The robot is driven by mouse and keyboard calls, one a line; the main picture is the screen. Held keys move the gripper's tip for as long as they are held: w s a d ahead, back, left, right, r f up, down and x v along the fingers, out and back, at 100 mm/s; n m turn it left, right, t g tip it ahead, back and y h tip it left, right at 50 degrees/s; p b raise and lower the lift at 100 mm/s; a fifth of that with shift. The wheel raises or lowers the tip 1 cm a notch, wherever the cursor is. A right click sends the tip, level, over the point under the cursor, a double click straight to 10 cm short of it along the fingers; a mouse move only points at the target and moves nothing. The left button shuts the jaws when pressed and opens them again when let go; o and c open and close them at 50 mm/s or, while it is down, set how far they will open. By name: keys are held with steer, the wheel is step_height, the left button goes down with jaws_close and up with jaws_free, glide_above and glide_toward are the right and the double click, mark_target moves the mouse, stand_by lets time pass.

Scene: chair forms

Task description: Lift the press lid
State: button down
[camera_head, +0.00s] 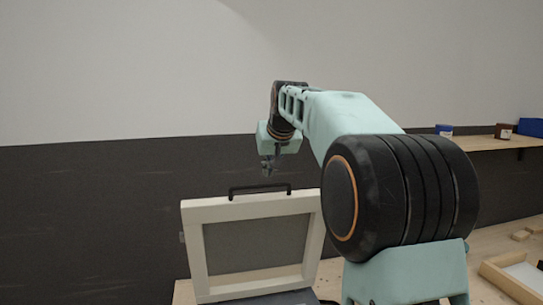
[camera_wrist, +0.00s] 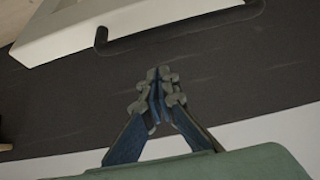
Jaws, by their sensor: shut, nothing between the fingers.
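The press lid (camera_head: 192,247) is a white frame around a grey panel, standing raised and tilted above its base in the head view. A black bar handle (camera_head: 260,187) is on its top edge. My gripper (camera_head: 267,172) is just above the handle, pointing down, and does not touch it in the picture. In the wrist view my gripper (camera_wrist: 160,75) has its fingertips together with nothing between them. The lid's white edge (camera_wrist: 110,28) and the dark handle (camera_wrist: 180,28) lie beyond the fingertips, apart from them.
The lid stands on a wooden bench (camera_head: 335,268). A wooden tray (camera_head: 510,285) and small wooden blocks (camera_head: 525,234) lie at the right. A shelf (camera_head: 480,143) with blue and brown boxes is on the dark wall (camera_head: 90,210). The space left of the lid is clear.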

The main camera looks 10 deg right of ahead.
steer(key=shift+s, duration=1.2)
steer(key=shift+s+f, duration=0.4)
steer(key=shift+s, duration=0.15)
steer(key=shift+f, duration=0.1)
